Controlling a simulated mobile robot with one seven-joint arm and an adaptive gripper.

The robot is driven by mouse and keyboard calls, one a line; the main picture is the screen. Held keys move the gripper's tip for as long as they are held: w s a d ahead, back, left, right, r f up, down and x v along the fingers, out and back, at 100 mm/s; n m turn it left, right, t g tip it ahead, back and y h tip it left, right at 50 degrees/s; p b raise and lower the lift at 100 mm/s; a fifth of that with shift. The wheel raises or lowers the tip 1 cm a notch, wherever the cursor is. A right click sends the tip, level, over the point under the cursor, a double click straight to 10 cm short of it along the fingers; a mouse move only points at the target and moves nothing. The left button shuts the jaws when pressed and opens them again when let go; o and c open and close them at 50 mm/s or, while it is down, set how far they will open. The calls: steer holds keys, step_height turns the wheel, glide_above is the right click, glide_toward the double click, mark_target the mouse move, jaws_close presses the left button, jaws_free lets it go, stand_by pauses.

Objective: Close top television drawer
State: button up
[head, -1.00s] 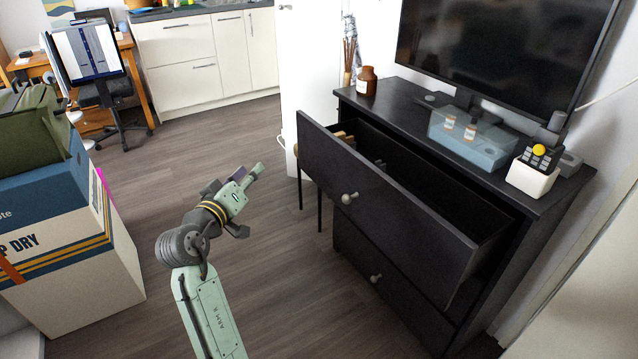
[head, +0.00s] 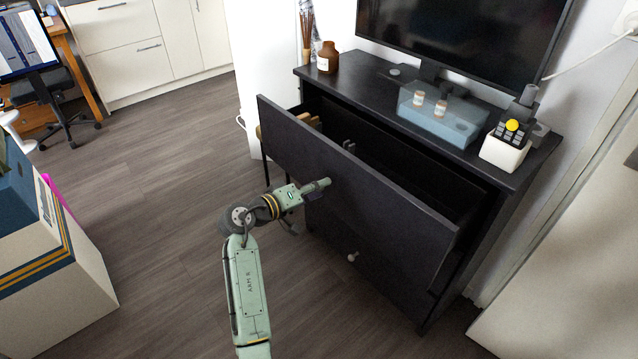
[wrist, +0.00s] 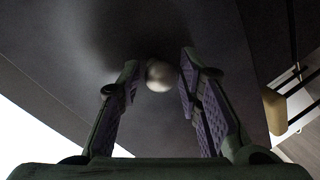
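The top drawer (head: 345,185) of the black television cabinet is pulled out, its dark front standing well clear of the cabinet body. My gripper (head: 318,192) is at the drawer front, on the left half of its outer face in the head view. The wrist view shows the round metal knob (wrist: 160,75) on the drawer front (wrist: 215,60), between the tips of my two fingers (wrist: 159,68). The fingers are spread, with a visible gap beside the knob. The top knob is hidden behind my gripper in the head view.
The lower drawer, with its knob (head: 352,257), is shut. On the cabinet top (head: 385,88) stand a brown bottle (head: 327,58), a clear bluish box (head: 440,118), a white pot (head: 505,150) and the television (head: 460,35). Boxes (head: 55,250) stand at left. The floor between is clear.

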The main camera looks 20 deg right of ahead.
steer(key=shift+w+d+f, duration=0.15)
steer(key=shift+w+d, duration=0.15)
steer(key=shift+d, duration=0.25)
steer(key=shift+c, duration=0.4)
jaws_close()
